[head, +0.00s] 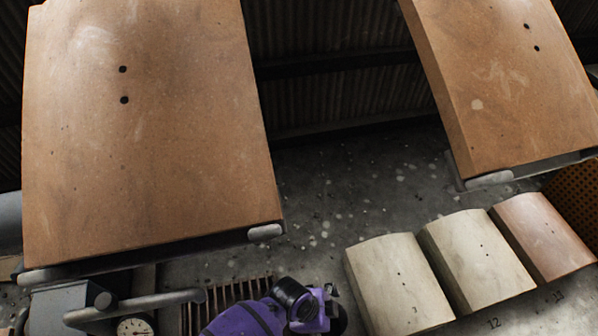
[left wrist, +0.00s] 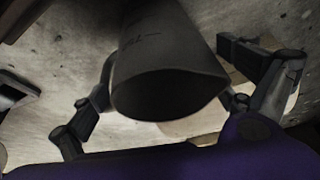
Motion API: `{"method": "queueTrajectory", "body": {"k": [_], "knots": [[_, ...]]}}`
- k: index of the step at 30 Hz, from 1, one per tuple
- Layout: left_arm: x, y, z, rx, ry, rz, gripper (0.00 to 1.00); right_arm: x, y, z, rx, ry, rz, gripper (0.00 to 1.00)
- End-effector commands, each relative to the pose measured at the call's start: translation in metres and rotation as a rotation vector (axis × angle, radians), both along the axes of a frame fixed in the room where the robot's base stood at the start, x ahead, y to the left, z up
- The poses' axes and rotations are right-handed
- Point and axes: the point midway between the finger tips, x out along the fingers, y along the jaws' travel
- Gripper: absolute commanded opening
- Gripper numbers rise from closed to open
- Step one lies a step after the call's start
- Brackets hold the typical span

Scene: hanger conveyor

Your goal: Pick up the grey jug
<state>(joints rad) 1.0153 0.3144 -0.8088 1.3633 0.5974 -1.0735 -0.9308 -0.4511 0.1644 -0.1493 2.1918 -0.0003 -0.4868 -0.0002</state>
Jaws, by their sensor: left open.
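The grey jug (left wrist: 165,45) shows in the left wrist view, with its wide dark mouth facing the camera and faint marks on its side. My left gripper (left wrist: 166,75) is open, with one finger on each side of the jug. I cannot tell whether either finger touches it. In the head view only my purple left arm shows at the bottom edge; its fingers and the jug cannot be made out there. My right gripper is in neither view.
Two large brown blocks (head: 150,130) (head: 510,80) fill the upper head view. Three smaller blocks (head: 400,285) (head: 475,262) (head: 543,235) stand at lower right. A grey pipe (head: 150,303) and round gauge (head: 135,328) are at lower left. Speckled grey floor (head: 340,190) lies between.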

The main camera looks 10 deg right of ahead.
Motion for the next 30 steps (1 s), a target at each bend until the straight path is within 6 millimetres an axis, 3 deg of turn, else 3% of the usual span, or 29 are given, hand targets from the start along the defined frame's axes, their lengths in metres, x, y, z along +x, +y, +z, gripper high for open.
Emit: {"method": "queueTrajectory", "body": {"k": [2, 17, 25, 30], "knots": [[0.0, 0.0, 0.001, 0.0, -0.001, 0.0, 0.96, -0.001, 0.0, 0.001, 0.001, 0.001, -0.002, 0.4], [0.0, 0.0, 0.001, -0.001, 0.0, 0.0, 0.31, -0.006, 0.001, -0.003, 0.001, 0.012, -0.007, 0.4], [0.0, 0.0, 0.005, -0.002, -0.002, 0.0, 0.31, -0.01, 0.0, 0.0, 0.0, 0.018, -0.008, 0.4], [0.001, -0.001, 0.034, -0.003, -0.004, -0.001, 0.31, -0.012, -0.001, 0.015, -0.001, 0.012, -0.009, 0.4]]}}
